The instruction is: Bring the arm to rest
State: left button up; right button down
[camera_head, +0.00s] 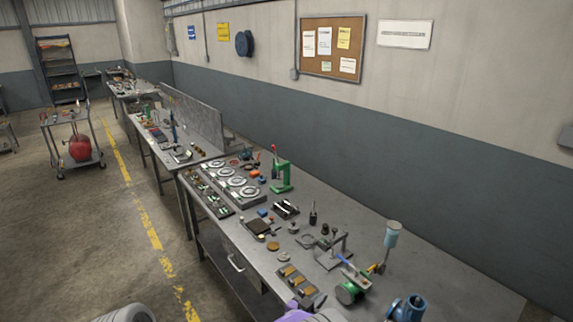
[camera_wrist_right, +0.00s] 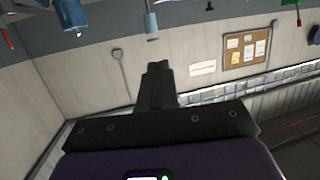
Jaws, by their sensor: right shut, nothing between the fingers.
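My right gripper (camera_wrist_right: 158,70) is shut and empty in the right wrist view, its dark fingers together with the room's wall behind them. In the head view only a purple part of my right arm's end shows at the bottom edge, by the near side of the long bench (camera_head: 440,280); the fingers are not clear there. My left gripper is not in view.
The bench holds a green press (camera_head: 282,177), round grey dials (camera_head: 230,181), a blue fitting (camera_head: 408,308), and a light-blue cup on a stand (camera_head: 392,233). A trolley (camera_head: 75,150) stands far left. The floor aisle left of the bench is clear.

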jog(key=w+d+f+n+g+y+b, duration=0.1)
jog(key=d+f+n+y+b, duration=0.15)
jog(key=f, duration=0.85)
jog(key=s+d+f+n+g+y+b, duration=0.1)
jog(key=s+f+g+y+b, duration=0.15)
jog(key=s+f, duration=0.4)
jog(key=s+d+f+g+y+b, duration=0.1)
jog(key=s+f+g+y+b, duration=0.2)
jog(key=f, duration=0.7)
pick_arm(q)
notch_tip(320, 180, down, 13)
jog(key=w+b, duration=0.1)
jog(key=b, duration=0.2)
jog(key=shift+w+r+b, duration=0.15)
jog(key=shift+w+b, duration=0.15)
jog(key=shift+b, duration=0.1)
pick_arm(e)
jog(key=s+a+f+n+g+y, duration=0.1)
jog(key=s+a+f+g+y, duration=0.1)
jog(key=s, duration=0.8)
jog(key=s+a+f+g+y, duration=0.2)
jog(key=s+f, duration=0.3)
jog(key=s, duration=0.5)
jog(key=shift+s+f+n+g+y, duration=0.2)
jog(key=shift+n+g+y, duration=0.25)
jog(key=shift+y, duration=0.45)
jog(key=c, duration=1.8)
grip_release()
jog(key=shift+a, duration=0.1)
